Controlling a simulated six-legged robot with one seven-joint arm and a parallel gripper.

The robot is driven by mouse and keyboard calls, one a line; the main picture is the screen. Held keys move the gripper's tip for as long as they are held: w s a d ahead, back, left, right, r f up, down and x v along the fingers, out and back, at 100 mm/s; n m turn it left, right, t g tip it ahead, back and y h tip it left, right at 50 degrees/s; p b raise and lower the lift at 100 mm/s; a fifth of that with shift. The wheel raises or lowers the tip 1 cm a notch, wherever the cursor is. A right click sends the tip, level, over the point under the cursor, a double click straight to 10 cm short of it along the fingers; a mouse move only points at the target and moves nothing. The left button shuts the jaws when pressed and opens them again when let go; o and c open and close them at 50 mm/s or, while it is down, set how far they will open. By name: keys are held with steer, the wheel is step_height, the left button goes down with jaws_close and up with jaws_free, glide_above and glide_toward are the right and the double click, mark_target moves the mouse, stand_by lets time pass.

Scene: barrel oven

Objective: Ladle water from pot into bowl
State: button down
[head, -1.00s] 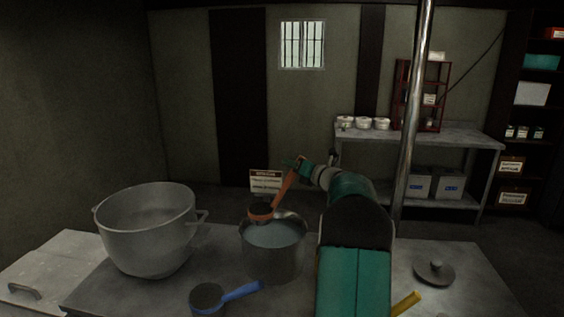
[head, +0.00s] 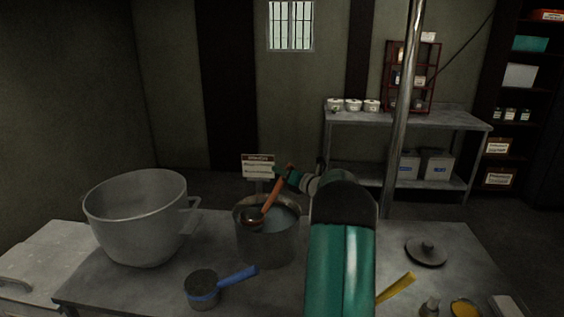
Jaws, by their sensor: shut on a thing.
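A grey metal pot (head: 268,245) with water in it stands in the middle of the table. My gripper (head: 290,172) is shut on the upper end of an orange-brown ladle handle, above the pot's back right rim. The ladle (head: 271,201) slants down to the left, and its cup is inside the pot at the water's left side. Whether the cup is full cannot be told. A large grey bowl-like vessel (head: 137,225) with a side handle stands to the left of the pot; its inside bottom is hidden.
A blue-handled ladle or small pan (head: 203,288) lies in front of the pot. A dark lid (head: 426,251) and a yellow handle (head: 396,287) lie to the right. A vertical metal pole (head: 401,125) rises behind the table. A small sign (head: 258,167) stands behind the pot.

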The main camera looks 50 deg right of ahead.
mark_target(282, 185)
steer(key=shift+f, duration=2.75)
steer(key=shift+r, duration=0.1)
